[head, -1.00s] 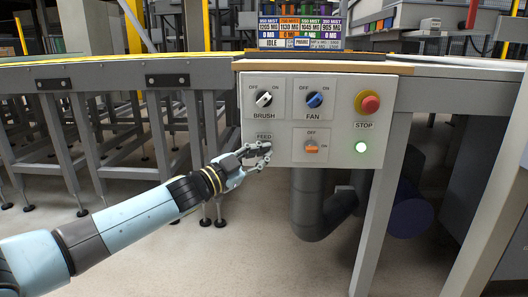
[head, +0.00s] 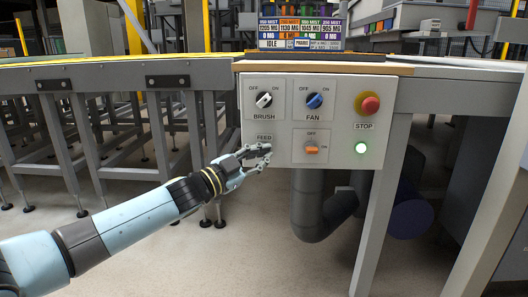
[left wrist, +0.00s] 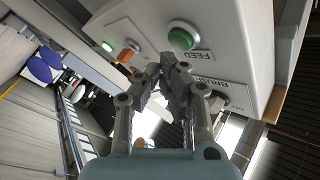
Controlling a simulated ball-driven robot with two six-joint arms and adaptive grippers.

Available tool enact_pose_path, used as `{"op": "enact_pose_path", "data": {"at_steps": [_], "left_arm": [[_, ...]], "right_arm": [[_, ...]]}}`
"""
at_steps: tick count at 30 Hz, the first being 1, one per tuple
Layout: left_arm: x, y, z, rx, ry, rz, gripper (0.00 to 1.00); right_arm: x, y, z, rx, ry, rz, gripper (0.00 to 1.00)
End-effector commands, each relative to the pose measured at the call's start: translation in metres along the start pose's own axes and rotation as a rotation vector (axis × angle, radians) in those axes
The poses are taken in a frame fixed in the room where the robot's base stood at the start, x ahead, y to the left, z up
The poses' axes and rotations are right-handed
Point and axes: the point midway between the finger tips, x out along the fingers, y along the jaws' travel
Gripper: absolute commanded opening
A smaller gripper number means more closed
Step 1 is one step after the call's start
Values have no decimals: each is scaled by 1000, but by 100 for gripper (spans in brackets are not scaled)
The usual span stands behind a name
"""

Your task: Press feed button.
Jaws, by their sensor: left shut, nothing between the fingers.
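The feed button (left wrist: 182,38) is a round green button in a pale ring on the control panel, above the FEED label in the tilted left wrist view. In the head view the button is hidden behind my left gripper (head: 264,154), and only the FEED label (head: 264,137) shows. My left gripper is shut and empty, at the lower left of the panel. In the left wrist view its fingertips (left wrist: 170,62) are close to the button, a little below it in the picture. I cannot tell whether they touch the panel. My right gripper is not in view.
A display (head: 300,43) above reads IDLE. A grey pipe (head: 308,215) runs below.

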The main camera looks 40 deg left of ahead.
Motion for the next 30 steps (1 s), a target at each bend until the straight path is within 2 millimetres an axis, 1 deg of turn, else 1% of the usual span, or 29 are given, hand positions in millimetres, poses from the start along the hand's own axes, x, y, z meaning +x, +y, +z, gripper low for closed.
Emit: {"op": "enact_pose_path", "data": {"at_steps": [12, 30], "left_arm": [[6, -4, 4, 1, 0, 0, 0], [8, -6, 5, 0, 0, 0, 0]], "right_arm": [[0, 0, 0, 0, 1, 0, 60], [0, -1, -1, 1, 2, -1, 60]]}}
